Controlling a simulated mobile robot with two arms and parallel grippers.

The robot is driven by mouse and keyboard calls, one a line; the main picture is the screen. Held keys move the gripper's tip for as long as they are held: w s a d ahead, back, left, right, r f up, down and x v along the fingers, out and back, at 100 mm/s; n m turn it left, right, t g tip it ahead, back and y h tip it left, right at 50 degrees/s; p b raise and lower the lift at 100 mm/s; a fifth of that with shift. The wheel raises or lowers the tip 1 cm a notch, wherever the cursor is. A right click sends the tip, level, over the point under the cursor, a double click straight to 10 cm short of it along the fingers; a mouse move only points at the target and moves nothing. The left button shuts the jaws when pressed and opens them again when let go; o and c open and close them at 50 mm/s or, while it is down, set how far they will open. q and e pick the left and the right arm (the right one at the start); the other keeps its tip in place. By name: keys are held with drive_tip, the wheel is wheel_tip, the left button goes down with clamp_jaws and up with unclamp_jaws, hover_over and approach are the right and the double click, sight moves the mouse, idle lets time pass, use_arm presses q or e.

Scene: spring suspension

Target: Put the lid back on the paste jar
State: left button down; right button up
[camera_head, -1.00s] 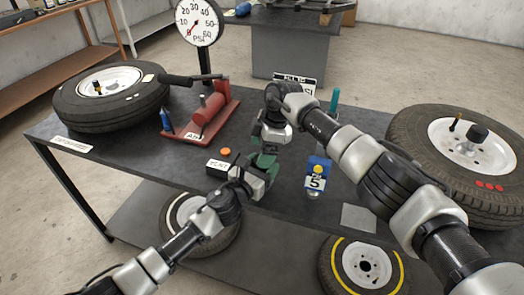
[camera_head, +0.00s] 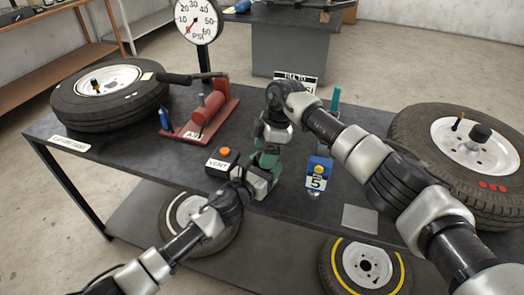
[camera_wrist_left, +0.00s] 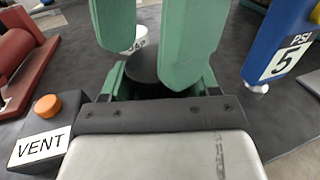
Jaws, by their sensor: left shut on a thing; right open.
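My left gripper (camera_head: 264,164) is at the middle of the dark table, its green fingers pointing away from me. In the left wrist view its fingers (camera_wrist_left: 150,40) stand on both sides of a dark round thing (camera_wrist_left: 147,68), which they hold. I cannot tell for sure whether this is the paste jar or its lid. My right gripper (camera_head: 272,142) points down just beyond the left one, close over the same spot, and is open. The two grippers overlap in the head view and hide what lies between them. No separate lid can be made out.
A black VENT box (camera_head: 221,164) with an orange button stands left of my left gripper. A blue PSI block (camera_head: 319,172) marked 5 stands right of it. A red tool (camera_head: 207,112) lies behind left. Tyres (camera_head: 108,98) (camera_head: 468,150) occupy both table ends. A grey square (camera_head: 360,219) lies near the front edge.

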use_arm(q)
drive_tip(key=shift+w+r, duration=0.25)
drive_tip(key=shift+r, duration=0.4)
use_arm(e)
drive_tip(key=shift+s+f, duration=0.35)
drive_tip(key=shift+f, duration=0.3)
use_arm(q)
drive_tip(key=shift+w, duration=0.1)
use_arm(e)
drive_tip(key=shift+o, duration=1)
drive_tip(key=shift+a, duration=0.1)
use_arm(q)
drive_tip(key=shift+a, duration=0.1)
use_arm(e)
drive_tip(key=shift+r, duration=0.1)
drive_tip(key=shift+c, duration=0.2)
use_arm(q)
drive_tip(key=shift+f, duration=0.1)
use_arm(e)
drive_tip(key=shift+r, duration=0.35)
use_arm(q)
drive_tip(key=shift+f, duration=0.3)
use_arm(e)
drive_tip(key=shift+o, duration=0.5)
drive_tip(key=v, duration=0.8)
drive_tip(key=shift+w+r, duration=0.2)
drive_tip(key=shift+w, duration=0.15)
